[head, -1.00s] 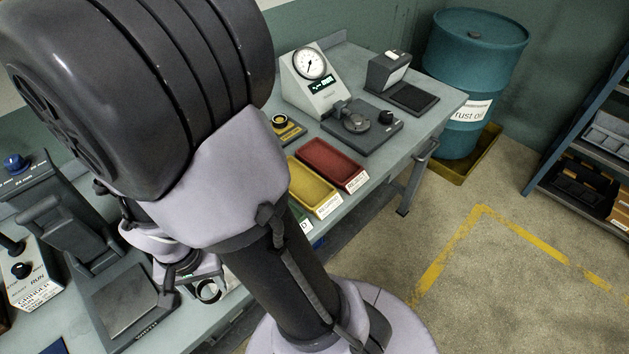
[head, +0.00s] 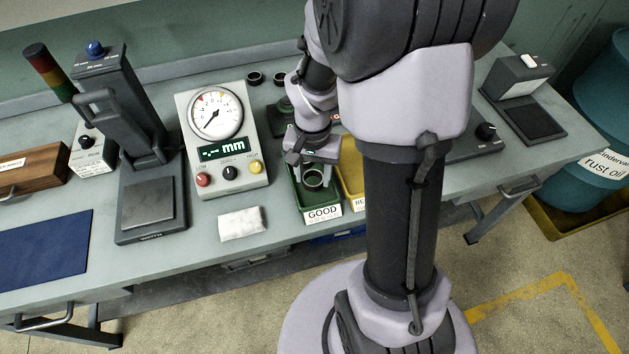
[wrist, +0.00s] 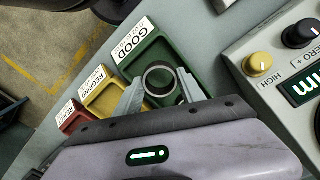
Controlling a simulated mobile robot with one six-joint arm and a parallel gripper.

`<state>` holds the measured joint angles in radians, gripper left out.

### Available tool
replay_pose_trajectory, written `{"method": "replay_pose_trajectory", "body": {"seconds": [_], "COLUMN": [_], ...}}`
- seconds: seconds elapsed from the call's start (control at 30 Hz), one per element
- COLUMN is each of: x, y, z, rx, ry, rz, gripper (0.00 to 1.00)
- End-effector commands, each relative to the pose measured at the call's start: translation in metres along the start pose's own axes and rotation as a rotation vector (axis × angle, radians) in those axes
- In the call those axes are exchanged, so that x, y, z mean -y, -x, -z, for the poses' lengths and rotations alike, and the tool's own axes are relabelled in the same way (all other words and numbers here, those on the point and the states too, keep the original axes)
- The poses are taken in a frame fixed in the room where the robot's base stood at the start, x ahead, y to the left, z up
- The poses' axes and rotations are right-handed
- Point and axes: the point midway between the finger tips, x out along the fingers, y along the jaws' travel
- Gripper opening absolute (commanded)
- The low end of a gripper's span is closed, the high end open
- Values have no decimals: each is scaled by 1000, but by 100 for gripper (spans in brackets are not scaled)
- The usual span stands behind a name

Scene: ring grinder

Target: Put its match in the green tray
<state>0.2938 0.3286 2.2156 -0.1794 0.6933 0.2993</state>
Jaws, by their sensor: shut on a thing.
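The green tray (head: 300,200), labelled GOOD, stands at the front of the bench in the head view; it also shows in the wrist view (wrist: 182,53). My gripper (head: 313,170) is over this tray, pointing down. In the wrist view its two fingers (wrist: 160,93) are shut on a grey metal ring (wrist: 147,72), one on each side. The ring also shows in the head view (head: 313,187), within the tray's outline. I cannot tell whether the ring touches the tray floor.
A yellow tray (wrist: 106,99) and a red tray (wrist: 75,121) stand beside the green one. A dial gauge box (head: 229,171) is left of it, with a white cloth (head: 242,223) in front. Two small dark rings (head: 255,78) lie behind. A press-like stand (head: 150,205) is further left.

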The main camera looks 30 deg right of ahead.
Motion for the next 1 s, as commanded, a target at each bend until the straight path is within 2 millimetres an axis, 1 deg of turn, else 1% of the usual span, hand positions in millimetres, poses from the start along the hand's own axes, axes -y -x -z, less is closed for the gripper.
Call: {"method": "replay_pose_trajectory", "body": {"seconds": [0.07, 0.2, 0.23, 0.43, 0.57, 0.6, 0.63, 0.9, 0.97, 1.0], "x": [-2, -2, -2, -2, -2, -2, -2, -2, -2, -2], "y": [-6, -34, -38, -35, -39, -40, -39, -38, -34, -29], "z": [4, 4, 4, 4, 4, 4, 4, 4, 4, 4], "rx": [1, 2, 2, 1, 0, 1, 1, 0, 0, -1], "ry": [-1, 1, 1, 1, 1, 1, 1, 0, 0, 0], "rz": [0, -1, -1, 0, 0, 0, 0, 0, 0, 0], "gripper": [1, 1, 1, 2, 2, 49, 54, 56, 56, 56]}}
